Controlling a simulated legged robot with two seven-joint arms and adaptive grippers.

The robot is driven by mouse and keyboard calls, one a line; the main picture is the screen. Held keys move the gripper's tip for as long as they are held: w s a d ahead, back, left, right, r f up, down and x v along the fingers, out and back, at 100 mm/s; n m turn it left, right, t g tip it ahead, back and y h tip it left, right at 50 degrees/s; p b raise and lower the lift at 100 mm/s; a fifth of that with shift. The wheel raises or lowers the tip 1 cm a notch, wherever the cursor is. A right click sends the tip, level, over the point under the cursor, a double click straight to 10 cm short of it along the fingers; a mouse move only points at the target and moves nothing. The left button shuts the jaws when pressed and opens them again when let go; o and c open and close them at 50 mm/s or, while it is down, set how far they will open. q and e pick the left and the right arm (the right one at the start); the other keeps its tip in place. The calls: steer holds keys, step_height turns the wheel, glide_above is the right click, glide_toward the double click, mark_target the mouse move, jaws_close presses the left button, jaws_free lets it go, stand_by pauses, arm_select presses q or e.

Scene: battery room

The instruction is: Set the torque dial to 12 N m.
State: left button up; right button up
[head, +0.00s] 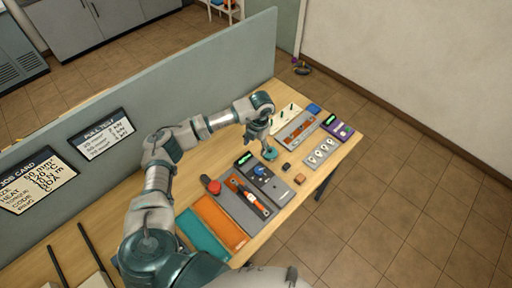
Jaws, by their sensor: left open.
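A dark grey panel holds a round blue dial (261,170) and a small green-lit display (243,158). It looks like the torque dial, but its markings and reading are too small to make out. My left gripper (269,152) points down just beyond the dial, on its far right side. It is open, and no object shows between its fingers. It appears apart from the dial. My right gripper is not in view.
An orange-handled tool (250,196) lies on a grey plate near the dial, beside a red knob (214,187). A purple device (340,130) sits at the far end. A grey partition (180,85) borders the table's left side.

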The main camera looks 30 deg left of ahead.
arm_select(q)
step_height(320, 180, up, 12)
steer(key=w+d, duration=0.1)
steer(key=shift+d+r, duration=0.15)
steer(key=shift+d, duration=0.05)
stand_by(0.8)
steer(key=shift+w+a, duration=0.1)
